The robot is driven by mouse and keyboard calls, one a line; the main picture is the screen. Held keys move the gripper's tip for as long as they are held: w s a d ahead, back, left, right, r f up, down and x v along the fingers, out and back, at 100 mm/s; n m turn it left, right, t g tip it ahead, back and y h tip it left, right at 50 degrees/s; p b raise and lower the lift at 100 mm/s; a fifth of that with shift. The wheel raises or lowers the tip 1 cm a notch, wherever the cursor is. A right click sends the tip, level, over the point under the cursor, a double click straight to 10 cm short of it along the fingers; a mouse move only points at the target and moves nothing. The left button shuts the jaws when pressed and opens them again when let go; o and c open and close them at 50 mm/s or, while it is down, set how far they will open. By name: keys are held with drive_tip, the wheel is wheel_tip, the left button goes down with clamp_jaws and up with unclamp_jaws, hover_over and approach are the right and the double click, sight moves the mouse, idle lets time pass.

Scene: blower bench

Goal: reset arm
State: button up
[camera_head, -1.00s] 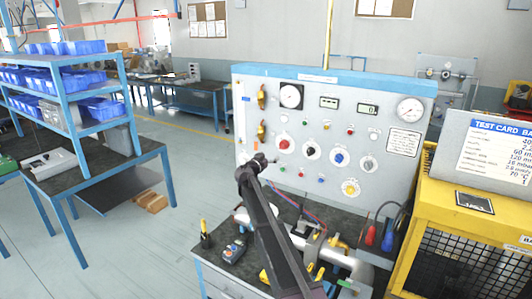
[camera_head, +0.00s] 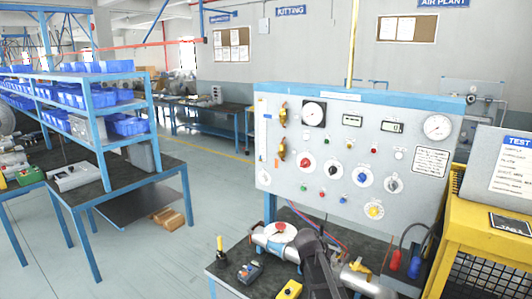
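My dark arm (camera_head: 318,266) rises from the bottom edge of the head view, in front of the bench. Its visible upper end is low, over the pipe assembly and below the panel's knobs. I can make out no gripper fingers, so neither the gripper's opening nor anything held shows. The arm hides part of the silver pipe (camera_head: 282,250) on the bench.
A gauge and knob panel (camera_head: 340,110) stands behind the bench (camera_head: 228,268). The bench bears a blue-grey handheld box (camera_head: 250,271) and a yellow device (camera_head: 289,290). A yellow cage (camera_head: 492,225) is at right, a blue shelf rack (camera_head: 157,140) at left. Floor between is open.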

drive_tip(key=s+a+f+n+g+y+b, duration=0.1)
drive_tip(key=s+a+f+n+g+y, duration=0.1)
drive_tip(key=s, duration=0.8)
drive_tip(key=s+a+f+n+g+y+b, duration=0.1)
drive_tip(key=s+a+f+n+y, duration=0.1)
drive_tip(key=s, duration=0.8)
wheel_tip(320, 180, down, 2)
drive_tip(key=shift+a+f+n+g+y, duration=0.1)
drive_tip(key=shift+a+n+g+y, duration=0.35)
drive_tip(key=shift+y, duration=0.75)
drive_tip(key=shift+w+d, duration=0.1)
